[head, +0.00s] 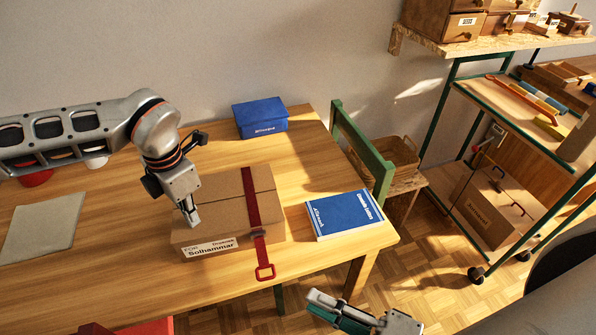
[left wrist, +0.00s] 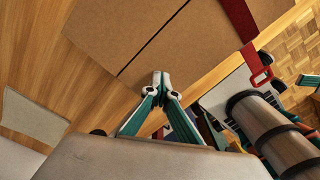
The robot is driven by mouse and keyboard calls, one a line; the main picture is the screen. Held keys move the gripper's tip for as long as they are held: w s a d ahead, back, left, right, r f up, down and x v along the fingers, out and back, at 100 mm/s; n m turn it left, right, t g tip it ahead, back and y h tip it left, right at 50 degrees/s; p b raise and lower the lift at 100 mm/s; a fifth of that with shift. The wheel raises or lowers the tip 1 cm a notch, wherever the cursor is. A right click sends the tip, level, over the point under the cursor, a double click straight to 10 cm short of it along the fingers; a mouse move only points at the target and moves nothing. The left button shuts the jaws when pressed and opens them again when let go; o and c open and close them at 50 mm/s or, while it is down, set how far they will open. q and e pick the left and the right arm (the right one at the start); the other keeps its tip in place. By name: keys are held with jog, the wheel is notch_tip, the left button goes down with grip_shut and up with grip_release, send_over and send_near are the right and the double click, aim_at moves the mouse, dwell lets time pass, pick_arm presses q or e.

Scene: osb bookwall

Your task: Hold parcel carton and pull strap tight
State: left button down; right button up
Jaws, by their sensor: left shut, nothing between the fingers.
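The brown parcel carton (head: 215,205) lies on the wooden table, with an address label on its front side. A red strap (head: 250,195) runs across its top and down the front, ending in a red loop handle (head: 265,271) at the table edge. In the left wrist view the carton (left wrist: 140,35) and the strap's handle (left wrist: 262,76) show. My left gripper (head: 193,220) is shut and empty, pointing down at the carton's top near its front left edge; I cannot tell whether it touches. My right gripper (head: 318,302) is low, in front of the table, apart from the handle; its opening is unclear.
A blue book (head: 345,214) lies right of the carton, and a blue box (head: 260,117) stands behind it. A grey mat (head: 42,228) is at the left. A green chair (head: 360,150) stands beyond the table's right edge, with a shelf trolley (head: 520,115) further right.

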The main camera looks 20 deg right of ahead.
pick_arm(q)
jog(key=shift+a+r+p, duration=0.1)
jog(key=shift+r+p, duration=0.55)
jog(key=shift+r, duration=0.2)
notch_tip(320, 180, up, 6)
jog(key=p, duration=0.3)
jog(key=shift+r, duration=0.15)
